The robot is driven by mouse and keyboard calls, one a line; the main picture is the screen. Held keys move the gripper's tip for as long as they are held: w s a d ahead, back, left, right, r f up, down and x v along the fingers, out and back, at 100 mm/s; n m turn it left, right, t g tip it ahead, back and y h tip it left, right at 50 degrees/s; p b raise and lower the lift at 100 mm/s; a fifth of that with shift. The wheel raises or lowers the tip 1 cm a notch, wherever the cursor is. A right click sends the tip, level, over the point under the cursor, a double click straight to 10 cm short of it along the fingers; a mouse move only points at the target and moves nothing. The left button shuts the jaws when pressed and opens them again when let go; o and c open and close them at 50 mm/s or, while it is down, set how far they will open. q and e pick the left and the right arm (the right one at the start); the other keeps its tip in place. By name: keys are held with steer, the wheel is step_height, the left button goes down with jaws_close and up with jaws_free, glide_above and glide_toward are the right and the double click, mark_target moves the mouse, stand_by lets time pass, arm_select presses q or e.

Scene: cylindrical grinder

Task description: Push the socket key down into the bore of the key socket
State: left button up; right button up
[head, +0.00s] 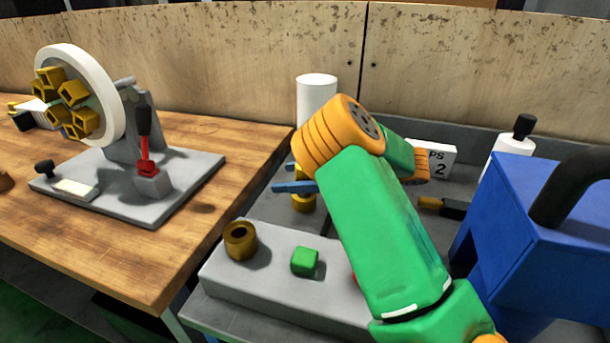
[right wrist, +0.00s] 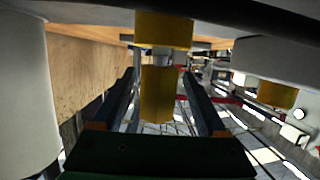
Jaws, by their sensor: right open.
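The socket key appears to be the brass-coloured piece (right wrist: 157,95) in the right wrist view, which looks upside down. A short pale shank joins it to a second brass piece (right wrist: 163,32), apparently the key socket, on a grey surface. How deep the shank sits cannot be told. My right gripper (right wrist: 158,76) is open, its two dark fingers on either side of the key, with visible gaps. In the head view its blue fingers (head: 293,187) show beside a brass post (head: 303,203), largely hidden by my green and orange arm. My left gripper is not in view.
A grey block (head: 275,300) holds a hollow brass piece (head: 240,240) and a green cube (head: 305,262). A white cylinder (head: 316,92) stands behind. A blue box (head: 530,220) is at right. A fixture with a white disc (head: 112,95) stands on the wooden table.

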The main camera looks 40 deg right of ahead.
steer(key=shift+w+a+f, duration=0.1)
steer(key=shift+w+f, duration=0.2)
steer(key=shift+w, duration=0.2)
steer(key=shift+s, duration=0.1)
jaws_close()
